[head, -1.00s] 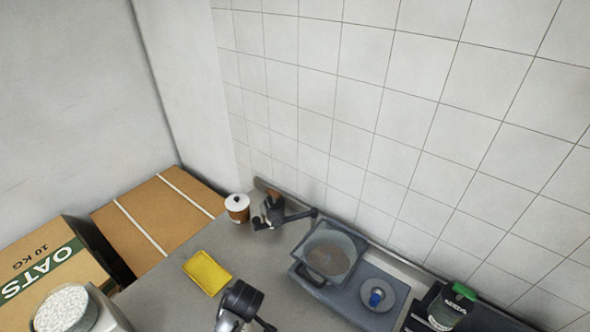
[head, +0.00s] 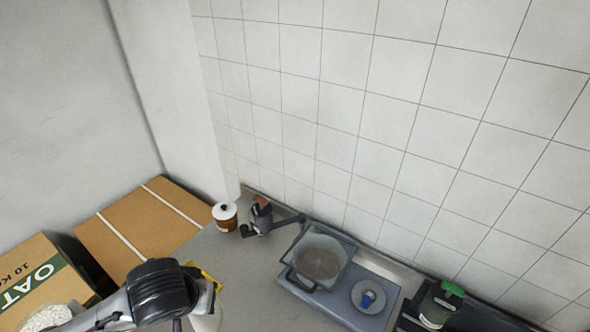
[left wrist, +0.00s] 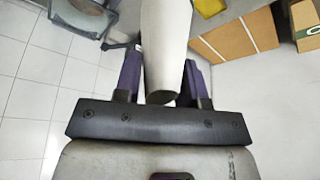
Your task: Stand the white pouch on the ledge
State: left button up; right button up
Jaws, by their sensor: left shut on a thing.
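The white pouch (left wrist: 167,40) is a pale, tapering shape between the two purple fingers of my left gripper (left wrist: 160,82) in the left wrist view. The fingers are shut on it. In the head view my left gripper (head: 204,292) is at the lower left over the counter, and part of the white pouch (head: 207,320) shows below it, cut by the bottom edge. I cannot make out for certain which surface is the ledge. My right gripper is not in view.
A yellow tray (head: 211,277) is partly hidden behind my left gripper. A white-lidded jar (head: 225,217), a dark grinder (head: 261,217), a scale with a clear bin (head: 318,262) and a green-lidded jar (head: 440,304) stand along the tiled wall. Cardboard boxes (head: 140,232) are left.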

pick_arm(q)
jog(key=r, duration=0.1)
jog(key=w+a+r, duration=0.1)
jog(key=r, duration=0.1)
jog(key=shift+w, duration=0.15)
jog(key=shift+w+r, duration=0.2)
jog(key=shift+r, duration=0.35)
jog(key=shift+s+f, duration=0.1)
